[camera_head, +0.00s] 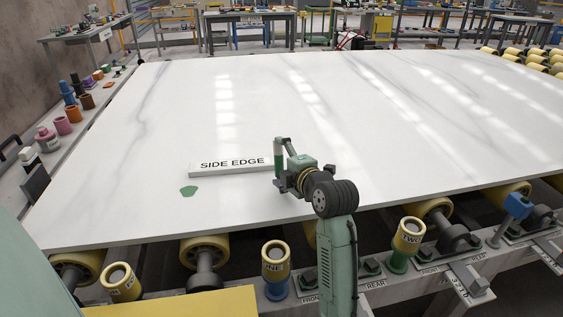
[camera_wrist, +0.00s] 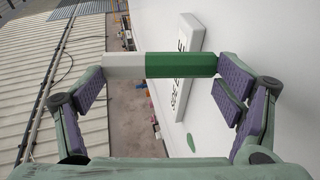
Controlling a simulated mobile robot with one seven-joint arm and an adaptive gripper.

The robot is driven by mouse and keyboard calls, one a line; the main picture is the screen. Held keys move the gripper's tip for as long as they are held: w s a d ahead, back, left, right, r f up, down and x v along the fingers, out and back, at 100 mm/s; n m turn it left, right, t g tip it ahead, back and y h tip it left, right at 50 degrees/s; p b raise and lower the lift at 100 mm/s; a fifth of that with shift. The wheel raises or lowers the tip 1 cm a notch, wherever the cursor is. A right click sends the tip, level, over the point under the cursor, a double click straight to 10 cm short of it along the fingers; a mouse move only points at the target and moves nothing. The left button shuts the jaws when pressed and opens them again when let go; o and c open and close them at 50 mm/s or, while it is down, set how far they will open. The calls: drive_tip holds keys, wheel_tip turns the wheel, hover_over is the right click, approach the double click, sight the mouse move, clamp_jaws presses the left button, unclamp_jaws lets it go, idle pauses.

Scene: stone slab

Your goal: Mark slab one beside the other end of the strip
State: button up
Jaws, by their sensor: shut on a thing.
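The white marble slab (camera_head: 150,120) lies flat on rollers. A pale strip lettered SIDE EDGE (camera_head: 232,169) lies on it near the front; the strip also shows in the wrist view (camera_wrist: 190,50). A green mark (camera_head: 188,190) is on the slab by the strip's left end; it also shows in the wrist view (camera_wrist: 191,142). My gripper (camera_head: 281,158) is at the strip's right end. It is shut on a green and white marker (camera_wrist: 180,65), held between its purple pads. The marker looks upright in the head view. I cannot tell if its tip touches the slab.
Yellow posts lettered ONE (camera_head: 275,262) and TWO (camera_head: 408,240) stand on the front rail. Colored cups and bottles (camera_head: 72,110) line the left ledge. Workbenches (camera_head: 250,18) stand behind. The slab behind and right of the strip is clear.

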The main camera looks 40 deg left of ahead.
drive_tip(key=shift+f+b, duration=0.65)
drive_tip(key=shift+b, duration=0.25)
idle(1.8)
drive_tip(key=shift+w+a+r+b, duration=0.1)
drive_tip(key=shift+w+a+b, duration=0.95)
drive_tip(key=shift+w+a, duration=0.25)
idle(2.7)
drive_tip(key=shift+s+r, duration=0.1)
drive_tip(key=shift+r+p, duration=2.05)
drive_tip(key=shift+r, duration=1.4)
